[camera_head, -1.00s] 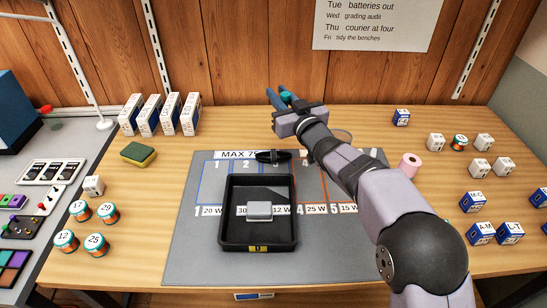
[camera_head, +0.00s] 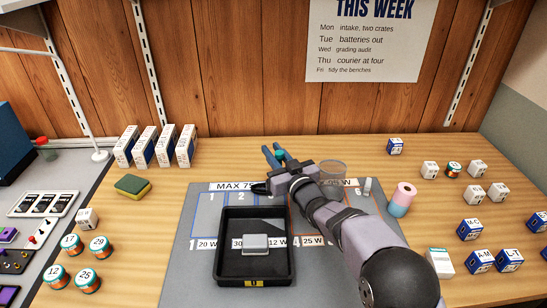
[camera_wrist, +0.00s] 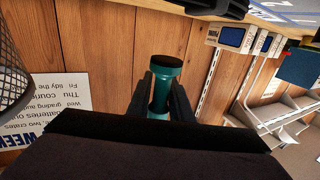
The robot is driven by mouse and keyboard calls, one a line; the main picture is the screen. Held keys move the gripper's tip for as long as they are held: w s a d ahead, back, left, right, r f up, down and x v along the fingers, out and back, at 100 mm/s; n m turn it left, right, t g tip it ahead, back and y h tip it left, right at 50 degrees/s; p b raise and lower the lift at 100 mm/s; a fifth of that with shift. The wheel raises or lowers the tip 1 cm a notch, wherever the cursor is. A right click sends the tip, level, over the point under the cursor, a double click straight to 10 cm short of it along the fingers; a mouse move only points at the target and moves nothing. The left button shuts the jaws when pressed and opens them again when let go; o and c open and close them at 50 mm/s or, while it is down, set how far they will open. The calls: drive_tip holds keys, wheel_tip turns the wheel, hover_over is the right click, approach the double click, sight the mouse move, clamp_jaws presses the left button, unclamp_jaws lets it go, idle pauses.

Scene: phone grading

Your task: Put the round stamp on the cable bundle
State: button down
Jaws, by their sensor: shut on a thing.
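My gripper (camera_head: 274,158) is shut on the round stamp (camera_head: 279,155), a teal piece with a dark round end. In the wrist view the stamp (camera_wrist: 163,88) stands between my two fingers. In the head view my fingers hide part of the stamp. The black cable bundle (camera_head: 260,188) lies on the grey mat just behind the black tray, partly hidden by my gripper. The stamp appears above and behind the bundle, and apart from it.
The black tray (camera_head: 223,255) holds a grey block (camera_head: 255,243). A mesh cup (camera_head: 333,179) stands close to the right of my gripper. A sponge (camera_head: 132,186) and upright boxes (camera_head: 166,146) stand left. Bare wood lies between sponge and mat.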

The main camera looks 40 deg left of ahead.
drive_tip(key=shift+f, duration=0.9)
drive_tip(key=shift+f, duration=0.15)
